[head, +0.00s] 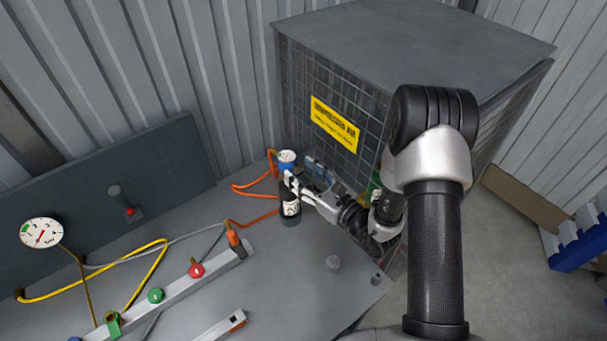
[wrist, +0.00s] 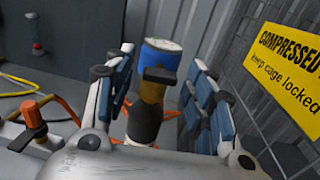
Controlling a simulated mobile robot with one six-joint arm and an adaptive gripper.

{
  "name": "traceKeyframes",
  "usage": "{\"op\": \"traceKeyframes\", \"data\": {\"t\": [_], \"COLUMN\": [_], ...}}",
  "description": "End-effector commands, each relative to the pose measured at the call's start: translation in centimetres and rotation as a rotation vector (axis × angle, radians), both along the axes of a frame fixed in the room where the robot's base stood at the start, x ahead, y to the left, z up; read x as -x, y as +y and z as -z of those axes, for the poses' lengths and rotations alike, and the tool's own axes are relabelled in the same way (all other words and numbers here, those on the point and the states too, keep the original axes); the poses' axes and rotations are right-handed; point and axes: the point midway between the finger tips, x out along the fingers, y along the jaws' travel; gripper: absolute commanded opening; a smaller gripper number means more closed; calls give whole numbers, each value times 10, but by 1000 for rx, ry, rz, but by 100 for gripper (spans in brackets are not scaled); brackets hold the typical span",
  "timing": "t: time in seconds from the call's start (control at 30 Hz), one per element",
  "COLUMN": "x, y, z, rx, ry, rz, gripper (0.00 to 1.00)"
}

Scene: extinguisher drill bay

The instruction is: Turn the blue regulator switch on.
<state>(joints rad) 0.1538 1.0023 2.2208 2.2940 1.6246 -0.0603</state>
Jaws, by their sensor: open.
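A blue regulator with a pale top (head: 287,157) sits on a dark bottle (head: 290,212) beside the cage. In the wrist view the blue regulator (wrist: 163,63) has a black lever-like piece (wrist: 160,75) on its near side, above a brass neck and the black bottle (wrist: 145,122). I cannot tell whether the switch is on or off. My gripper (head: 301,182) is at the regulator and partly hides it. In the wrist view my gripper (wrist: 160,60) is open, its blue-padded fingers on either side of the regulator with gaps visible.
A wire cage (head: 365,95) with a yellow sign stands close behind. Orange hose (head: 255,190) runs near the bottle. A rail with coloured knobs (head: 196,269) and a dial gauge (head: 41,233) are at left.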

Motion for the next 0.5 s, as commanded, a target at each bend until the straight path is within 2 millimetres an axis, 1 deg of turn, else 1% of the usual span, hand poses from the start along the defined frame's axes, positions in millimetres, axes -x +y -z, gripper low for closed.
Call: {"op": "traceKeyframes", "data": {"t": [0.03, 0.07, 0.5], "x": [0, 0, 0], "y": [0, 0, 0], "z": [0, 0, 0], "rx": [0, 0, 1], "ry": [0, 0, -1], "rz": [0, 0, 0], "gripper": [49, 47, 18]}}
